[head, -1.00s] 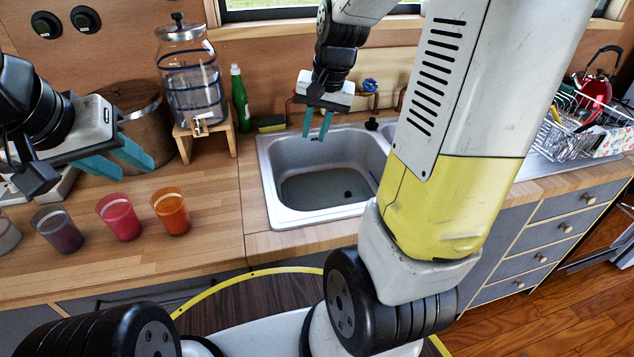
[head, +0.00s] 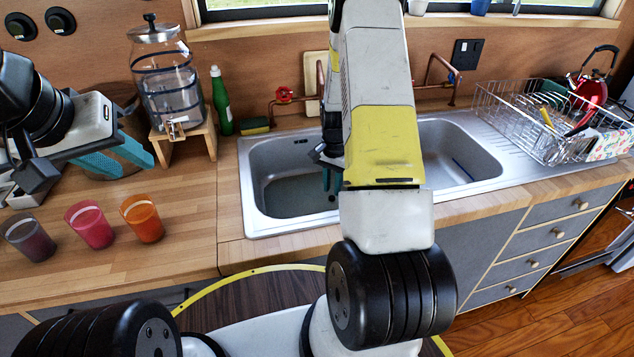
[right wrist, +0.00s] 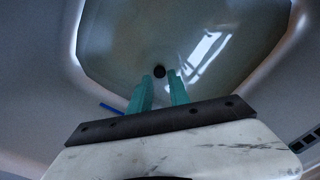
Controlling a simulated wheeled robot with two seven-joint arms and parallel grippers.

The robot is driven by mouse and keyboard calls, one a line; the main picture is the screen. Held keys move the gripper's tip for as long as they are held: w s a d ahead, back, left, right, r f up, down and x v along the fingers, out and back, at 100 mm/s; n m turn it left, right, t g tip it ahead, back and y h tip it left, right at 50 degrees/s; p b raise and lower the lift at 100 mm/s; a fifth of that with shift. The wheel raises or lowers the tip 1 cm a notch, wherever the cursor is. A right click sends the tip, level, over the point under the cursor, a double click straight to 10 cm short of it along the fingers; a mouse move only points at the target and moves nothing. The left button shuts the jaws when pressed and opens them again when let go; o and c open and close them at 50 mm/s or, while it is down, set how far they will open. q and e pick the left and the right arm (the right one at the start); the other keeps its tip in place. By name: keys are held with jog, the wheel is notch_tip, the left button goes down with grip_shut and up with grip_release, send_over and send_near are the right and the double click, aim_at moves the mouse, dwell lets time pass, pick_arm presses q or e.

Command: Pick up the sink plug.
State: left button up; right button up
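My right gripper (head: 332,180) is over the left sink basin (head: 262,165), partly hidden behind my right arm. In the right wrist view its two teal fingers (right wrist: 162,84) stand apart with nothing between them. A small dark round spot (right wrist: 159,71) on the basin floor shows just beyond the fingertips. I cannot tell whether it is the sink plug or the open drain. The black knob seen earlier on the sink's rear rim is hidden now, behind my arm. My left gripper (head: 136,168) is open and empty above the counter at the left.
Three cups, grey (head: 30,237), pink (head: 91,227) and orange (head: 142,218), stand on the counter. A glass dispenser (head: 168,90) and green bottle (head: 221,103) stand behind. Copper pipes (head: 440,75) rise behind the sink. A dish rack (head: 545,120) is at the right.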

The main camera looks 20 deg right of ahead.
aim_at(332, 197)
notch_tip(332, 197, down, 4)
jog(key=shift+f, duration=0.1)
grip_shut()
